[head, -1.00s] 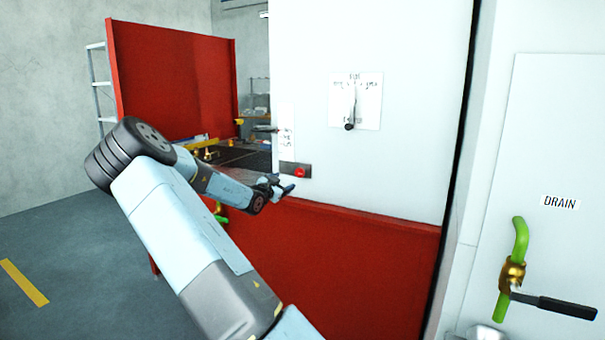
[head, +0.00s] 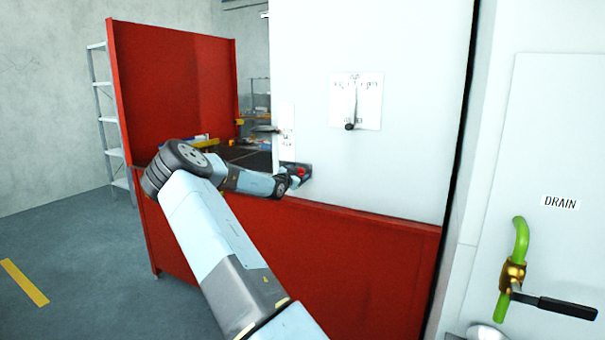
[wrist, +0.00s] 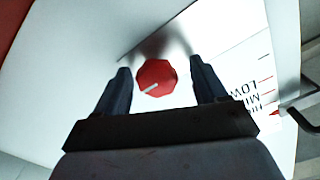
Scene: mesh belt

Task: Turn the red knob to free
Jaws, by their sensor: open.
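The red knob (wrist: 156,77) is an eight-sided knob with a pale pointer line, seen between my fingers in the wrist view. In the head view the red knob (head: 301,172) sits low on the left edge of the white panel, partly covered by my gripper. My gripper (wrist: 160,85) is open, with one dark finger on each side of the knob. Space shows between the knob and both fingers. In the head view my gripper (head: 292,172) is at the knob, and its fingertips are hard to make out. I cannot read any marking for free.
A white plate with a black-tipped lever (head: 350,126) is higher on the panel. A red barrier (head: 340,250) runs below the panel. A green drain pipe with a black-handled valve (head: 555,305) is at the right. A label with lines and words (wrist: 253,93) lies beside the knob.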

